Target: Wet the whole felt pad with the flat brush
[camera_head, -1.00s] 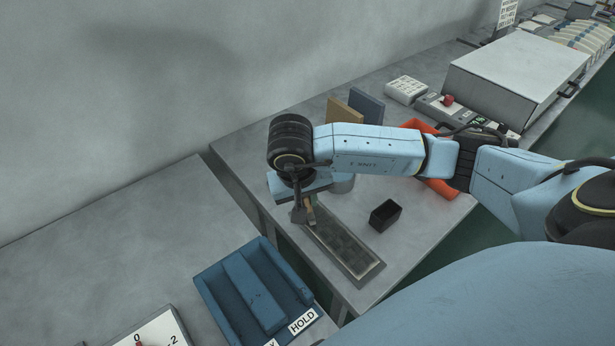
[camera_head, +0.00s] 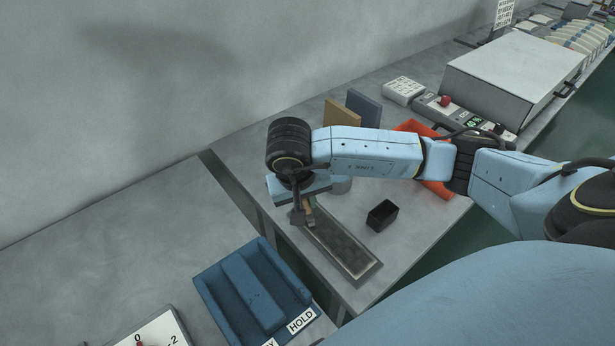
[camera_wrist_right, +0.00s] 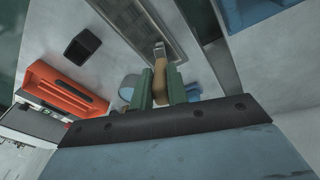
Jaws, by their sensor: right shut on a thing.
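The felt pad (camera_head: 345,246) is a long dark strip in a pale-edged tray on the table; in the right wrist view its tray (camera_wrist_right: 140,22) runs up to the top edge. My right gripper (camera_head: 303,214) is over the pad's far left end. It is shut on the wooden handle of the flat brush (camera_wrist_right: 161,78), whose metal end points toward the pad. In the head view the brush (camera_head: 310,212) is partly hidden by the gripper. I cannot tell whether the bristles touch the pad. My left gripper is not in view.
A small black box (camera_head: 382,215) stands right of the pad. An orange bin (camera_head: 436,187), partly behind my arm, is further right. A blue tray (camera_head: 222,296) marked HOLD is at the front left. A grey cylinder (camera_head: 342,185) stands close behind the gripper.

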